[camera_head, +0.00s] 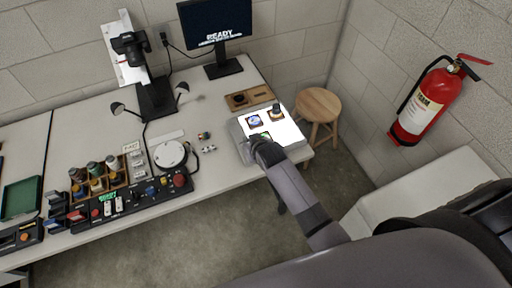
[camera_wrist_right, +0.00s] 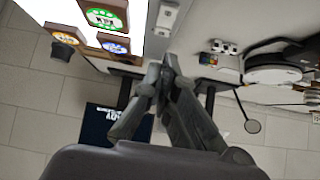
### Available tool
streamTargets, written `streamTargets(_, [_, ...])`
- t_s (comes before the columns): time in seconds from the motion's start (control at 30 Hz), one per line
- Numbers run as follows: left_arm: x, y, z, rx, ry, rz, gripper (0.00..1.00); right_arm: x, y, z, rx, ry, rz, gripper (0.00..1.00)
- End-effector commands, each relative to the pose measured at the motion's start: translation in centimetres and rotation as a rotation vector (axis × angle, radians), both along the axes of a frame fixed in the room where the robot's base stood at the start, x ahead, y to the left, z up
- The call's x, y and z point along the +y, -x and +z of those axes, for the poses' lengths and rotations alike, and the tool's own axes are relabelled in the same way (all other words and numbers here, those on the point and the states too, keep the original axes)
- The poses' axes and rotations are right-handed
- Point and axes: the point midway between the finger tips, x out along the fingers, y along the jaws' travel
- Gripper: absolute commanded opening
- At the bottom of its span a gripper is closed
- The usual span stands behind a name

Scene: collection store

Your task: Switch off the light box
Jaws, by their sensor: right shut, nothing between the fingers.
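The light box (camera_head: 291,131) stands at the right end of the long table, and its white top glows brightly. Three small framed pieces lie on it. In the wrist view its lit top (camera_wrist_right: 84,16) is at the upper left, and a small switch (camera_wrist_right: 166,17) sits on its grey side wall. My right gripper (camera_head: 258,144) is at the box's front left edge in the head view. In the wrist view the right gripper (camera_wrist_right: 168,64) is shut and empty, its tips just below the switch; contact cannot be told. My left gripper is not in view.
A wooden tray (camera_head: 238,102) lies behind the box, and a monitor (camera_head: 216,30) stands at the back. A round white device (camera_head: 171,155) and a control panel (camera_head: 130,199) are to the left. A stool (camera_head: 318,104) and fire extinguisher (camera_head: 427,103) are to the right.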

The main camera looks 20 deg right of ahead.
Motion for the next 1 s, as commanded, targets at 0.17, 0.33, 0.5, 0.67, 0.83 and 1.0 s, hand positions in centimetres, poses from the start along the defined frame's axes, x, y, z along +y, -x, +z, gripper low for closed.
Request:
streamTargets(0.17, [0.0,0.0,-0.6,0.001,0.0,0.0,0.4,-0.1,2.4,1.6,-0.003,-0.001,0.001,0.0])
streamTargets(0.33, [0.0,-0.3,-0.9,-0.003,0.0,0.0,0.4,-0.1,4.4,3.2,-0.002,-0.001,0.001,0.0])
streamTargets(0.5, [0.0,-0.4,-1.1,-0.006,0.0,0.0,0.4,-0.2,5.7,4.2,-0.003,0.0,0.001,0.0])
streamTargets(0.67, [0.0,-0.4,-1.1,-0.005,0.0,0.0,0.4,-0.2,6.3,4.6,-0.001,0.001,0.001,0.0])
streamTargets(0.83, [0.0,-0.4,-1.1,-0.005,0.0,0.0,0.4,-0.2,6.3,4.7,-0.002,0.001,0.001,0.0])
streamTargets(1.0, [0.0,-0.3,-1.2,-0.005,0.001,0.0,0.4,-0.1,6.3,4.7,-0.002,0.0,0.001,0.0])
